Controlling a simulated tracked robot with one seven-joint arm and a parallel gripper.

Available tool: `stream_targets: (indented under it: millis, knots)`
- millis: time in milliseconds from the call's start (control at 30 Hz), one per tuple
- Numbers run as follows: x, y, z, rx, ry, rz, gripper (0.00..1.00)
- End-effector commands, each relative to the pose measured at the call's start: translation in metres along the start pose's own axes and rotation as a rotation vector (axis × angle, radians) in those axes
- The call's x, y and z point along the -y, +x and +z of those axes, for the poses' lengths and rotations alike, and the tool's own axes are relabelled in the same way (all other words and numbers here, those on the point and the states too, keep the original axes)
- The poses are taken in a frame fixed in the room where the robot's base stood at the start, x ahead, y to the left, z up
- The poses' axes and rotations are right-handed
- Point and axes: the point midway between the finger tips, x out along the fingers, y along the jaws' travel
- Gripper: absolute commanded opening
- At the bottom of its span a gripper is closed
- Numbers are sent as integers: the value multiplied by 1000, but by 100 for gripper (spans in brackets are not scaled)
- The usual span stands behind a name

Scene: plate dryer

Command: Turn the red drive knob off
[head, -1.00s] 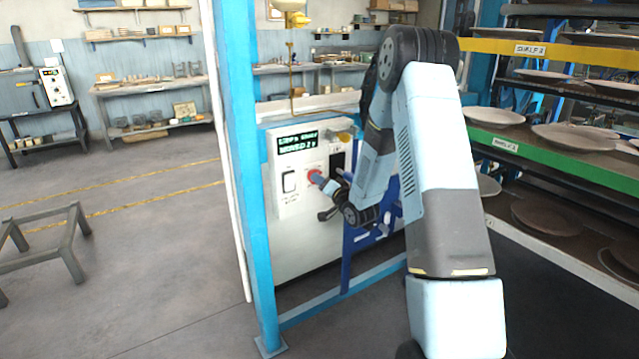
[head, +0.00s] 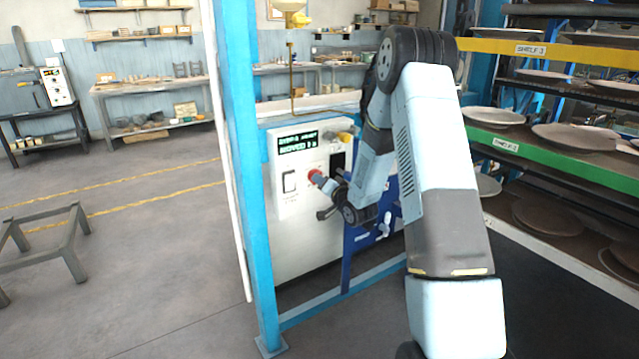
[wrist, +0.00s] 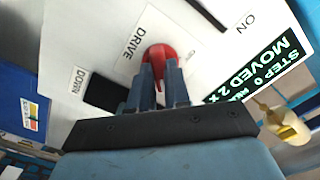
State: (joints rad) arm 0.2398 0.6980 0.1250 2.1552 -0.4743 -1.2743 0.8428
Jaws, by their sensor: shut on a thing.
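The red drive knob (head: 314,175) is on the white control panel (head: 300,230). In the wrist view the knob (wrist: 161,52) is round and red, beside the printed word DRIVE. My gripper (wrist: 162,78) is shut on the knob, with one dark finger on each side of its raised grip. The fingers hide the knob's near part. In the head view my gripper (head: 325,182) reaches the panel from the right. A green-on-black display (head: 306,141) above the knob reads MOVED 2 on its lower line; it also shows in the wrist view (wrist: 262,68).
A black slot (wrist: 104,92) lies by the DOWN label. A blue post (head: 243,170) stands left of the panel. Plate racks (head: 500,145) stand at the right. The floor at left is mostly clear.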

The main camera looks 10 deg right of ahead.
Motion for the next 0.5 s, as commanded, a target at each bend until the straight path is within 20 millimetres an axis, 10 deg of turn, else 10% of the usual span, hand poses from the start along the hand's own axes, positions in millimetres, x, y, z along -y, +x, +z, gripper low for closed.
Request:
stream_targets:
  millis: [500]
  knots:
    - [-2,-1,-1,3,-159,0,0]
